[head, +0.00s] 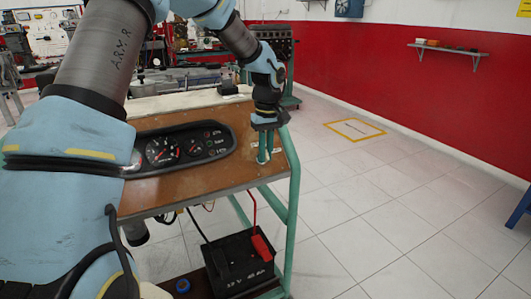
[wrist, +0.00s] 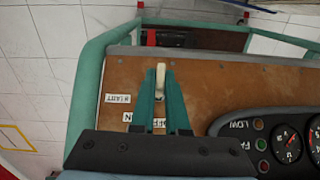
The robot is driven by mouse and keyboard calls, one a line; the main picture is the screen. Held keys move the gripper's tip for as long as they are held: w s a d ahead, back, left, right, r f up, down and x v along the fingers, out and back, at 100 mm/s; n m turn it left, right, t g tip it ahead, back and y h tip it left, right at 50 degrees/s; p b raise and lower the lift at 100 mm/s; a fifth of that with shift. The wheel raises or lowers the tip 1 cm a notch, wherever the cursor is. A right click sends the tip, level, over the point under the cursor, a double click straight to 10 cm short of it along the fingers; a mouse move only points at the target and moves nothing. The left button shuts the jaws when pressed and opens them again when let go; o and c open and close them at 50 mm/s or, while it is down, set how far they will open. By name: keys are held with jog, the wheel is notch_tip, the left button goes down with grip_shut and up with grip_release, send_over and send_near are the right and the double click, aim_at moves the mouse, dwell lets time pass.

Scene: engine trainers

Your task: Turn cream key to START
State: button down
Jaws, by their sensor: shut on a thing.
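The cream key (wrist: 160,74) stands at the panel's right-hand end, seen between my fingertips in the wrist view. My gripper (wrist: 161,83) is shut on it, with one teal finger on each side. In the head view my gripper (head: 264,154) points down at the brown panel (head: 185,183) and mostly hides the key. In the wrist view the labels appear upside down: the START label (wrist: 118,98) left of the fingers, the ON label (wrist: 127,117) below it, and the OFF label (wrist: 160,123) between the fingers. I cannot tell which label the key points to.
The gauge cluster (head: 180,147) lies left of my gripper on the panel. A green frame (head: 294,185) edges the panel. A black battery (head: 240,264) with a red clamp stands below. Free tiled floor (head: 370,200) lies to the right.

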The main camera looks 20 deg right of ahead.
jog(key=shift+d+r+m+y+p, duration=0.1)
jog(key=shift+d+m+y+p, duration=0.15)
jog(key=shift+m+y+p, duration=0.6)
jog(key=m+y+p, duration=0.1)
jog(key=m+y, duration=0.1)
jog(key=y, duration=0.1)
jog(key=shift+d+m+t, duration=0.1)
jog(key=shift+m+t, duration=0.2)
jog(key=shift+m, duration=0.05)
jog(key=m+y, duration=0.1)
jog(key=m+t+y, duration=0.1)
jog(key=shift+s+f+m+y, duration=0.1)
jog(key=shift+f+m+y, duration=0.1)
jog(key=shift+m+y, duration=0.1)
jog(key=shift+f+m+t+y, duration=0.1)
jog(key=shift+m+t+y, duration=0.9)
jog(key=shift+m, duration=0.4)
jog(key=shift+d, duration=0.1)
jog(key=c, duration=0.9)
grip_release()
